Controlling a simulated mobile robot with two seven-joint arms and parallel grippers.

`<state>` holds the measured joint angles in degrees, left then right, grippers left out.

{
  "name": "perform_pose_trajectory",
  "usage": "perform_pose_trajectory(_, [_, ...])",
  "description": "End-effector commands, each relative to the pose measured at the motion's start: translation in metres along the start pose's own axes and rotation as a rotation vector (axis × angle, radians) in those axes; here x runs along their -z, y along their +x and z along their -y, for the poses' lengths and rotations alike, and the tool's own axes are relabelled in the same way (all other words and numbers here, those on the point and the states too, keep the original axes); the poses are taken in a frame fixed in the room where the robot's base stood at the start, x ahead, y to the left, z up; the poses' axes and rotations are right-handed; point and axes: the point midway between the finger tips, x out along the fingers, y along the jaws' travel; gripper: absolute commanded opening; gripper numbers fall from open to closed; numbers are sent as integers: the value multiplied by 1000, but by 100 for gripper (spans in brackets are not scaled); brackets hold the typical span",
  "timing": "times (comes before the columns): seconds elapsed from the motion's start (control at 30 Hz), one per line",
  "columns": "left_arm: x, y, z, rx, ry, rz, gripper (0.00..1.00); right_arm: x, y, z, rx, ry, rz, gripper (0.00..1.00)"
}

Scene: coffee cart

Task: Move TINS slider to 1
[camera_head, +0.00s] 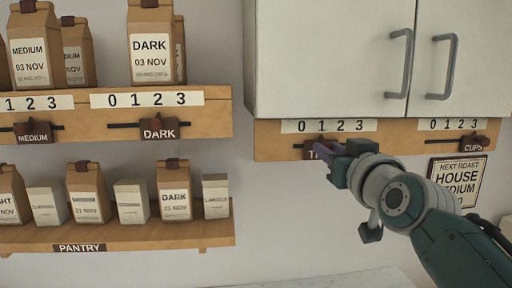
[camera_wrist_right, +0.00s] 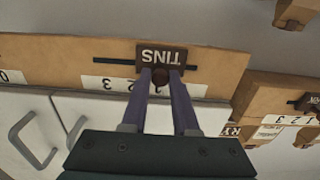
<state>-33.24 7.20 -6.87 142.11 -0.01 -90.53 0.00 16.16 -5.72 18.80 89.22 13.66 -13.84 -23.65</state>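The TINS slider (camera_wrist_right: 148,56) is a dark brown block with a round knob, on a wooden rail (camera_wrist_right: 222,66) under the white cabinet. In the head view the slider (camera_head: 309,153) is partly hidden by my right gripper (camera_head: 322,150). It sits about below the 1 of its scale (camera_head: 350,126). In the wrist view the scale is upside down, and the fingers hide part of it. My right gripper (camera_wrist_right: 160,77) has its two purple fingers on either side of the knob, closed on it with no clear gap. My left gripper is not in view.
The white cabinet (camera_head: 330,60) with grey handles is just above the rail. The CUPS slider (camera_head: 473,143) is to the right, above a roast sign (camera_head: 458,182). Shelves with coffee bags and a PANTRY label (camera_head: 80,247) are at left.

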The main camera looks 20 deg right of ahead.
Motion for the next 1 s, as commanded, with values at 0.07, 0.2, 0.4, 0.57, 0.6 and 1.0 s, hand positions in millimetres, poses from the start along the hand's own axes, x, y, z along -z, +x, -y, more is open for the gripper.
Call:
perform_pose_trajectory(0.07, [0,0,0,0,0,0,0,0,0,0,-1,0,-1,38])
perform_pose_trajectory(0.2, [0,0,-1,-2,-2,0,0,0,0,-1,-1,0,-1,54])
perform_pose_trajectory(0.4, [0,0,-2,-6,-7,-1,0,0,0,-1,-1,-1,0,56])
perform_pose_trajectory(0.57, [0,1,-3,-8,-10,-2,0,-2,-3,0,-1,0,1,56])
perform_pose_trajectory(0.6, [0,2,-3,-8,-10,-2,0,-2,-6,0,0,0,1,56])
perform_pose_trajectory(1.0, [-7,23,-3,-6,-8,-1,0,-4,-67,-1,-2,-1,1,56])
